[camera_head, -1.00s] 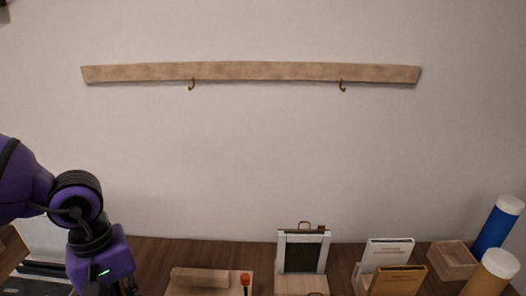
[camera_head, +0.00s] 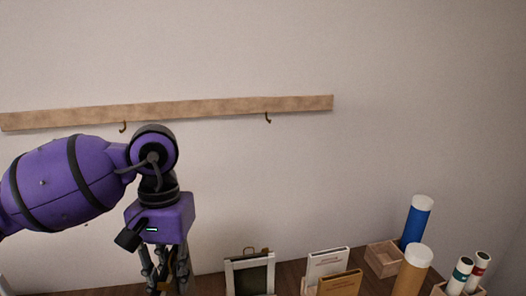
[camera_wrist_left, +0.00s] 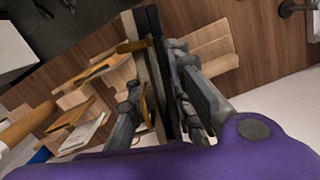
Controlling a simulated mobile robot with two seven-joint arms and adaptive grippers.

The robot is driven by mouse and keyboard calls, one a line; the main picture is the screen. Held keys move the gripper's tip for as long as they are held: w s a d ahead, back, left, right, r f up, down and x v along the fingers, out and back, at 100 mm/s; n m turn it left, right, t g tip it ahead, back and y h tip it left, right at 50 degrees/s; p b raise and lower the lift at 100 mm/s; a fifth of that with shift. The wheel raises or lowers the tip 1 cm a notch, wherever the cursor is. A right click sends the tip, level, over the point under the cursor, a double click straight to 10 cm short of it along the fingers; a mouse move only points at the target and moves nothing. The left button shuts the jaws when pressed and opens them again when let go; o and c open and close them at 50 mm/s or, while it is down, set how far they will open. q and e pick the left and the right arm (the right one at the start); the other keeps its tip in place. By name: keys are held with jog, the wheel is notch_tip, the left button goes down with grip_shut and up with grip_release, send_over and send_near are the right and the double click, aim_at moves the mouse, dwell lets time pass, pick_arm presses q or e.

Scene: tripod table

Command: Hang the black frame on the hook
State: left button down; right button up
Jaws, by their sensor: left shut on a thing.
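My left gripper (camera_head: 165,278) points down in front of the wall, low in the head view. In the left wrist view, its fingers (camera_wrist_left: 163,105) are shut on the black frame (camera_wrist_left: 155,38), seen nearly edge-on, with a brass-coloured ring (camera_wrist_left: 146,100) beside the fingers. In the head view, little of the held frame shows between the fingers. The held frame is well below both. My right gripper is out of view.
The wooden rail (camera_head: 220,107) runs across the wall. Below stand a white frame (camera_head: 230,277), a white book (camera_head: 327,262), a tan book (camera_head: 340,283), a blue cylinder (camera_head: 417,222), a tan cylinder (camera_head: 412,270) and a wooden box (camera_head: 383,258). The wall below the right hook is clear.

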pick_arm(q)
jog(key=shift+w+d+r, duration=0.1)
jog(key=shift+w+r, duration=0.05)
jog(key=shift+r, duration=0.35)
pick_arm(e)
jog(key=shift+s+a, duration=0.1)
pick_arm(q)
jog(key=shift+f, duration=0.15)
jog(key=s+a+f+n+b, duration=0.1)
jog(key=s+a+f+n, duration=0.45)
jog(key=a, duration=0.25)
jog(key=s+a+f+n+b, duration=0.2)
jog(key=s+a+f+n, duration=0.2)
jog(key=s+a+f, duration=0.3)
jog(key=d+n, duration=0.1)
jog(key=n, duration=0.2)
jog(key=d+n+t+h, duration=0.1)
jog(key=d+n, duration=0.1)
jog(key=n, duration=0.2)
jog(key=d+r+n, duration=0.1)
jog(key=d+n, duration=0.1)
jog(key=n, duration=0.2)
jog(key=shift+w+t, duration=0.4)
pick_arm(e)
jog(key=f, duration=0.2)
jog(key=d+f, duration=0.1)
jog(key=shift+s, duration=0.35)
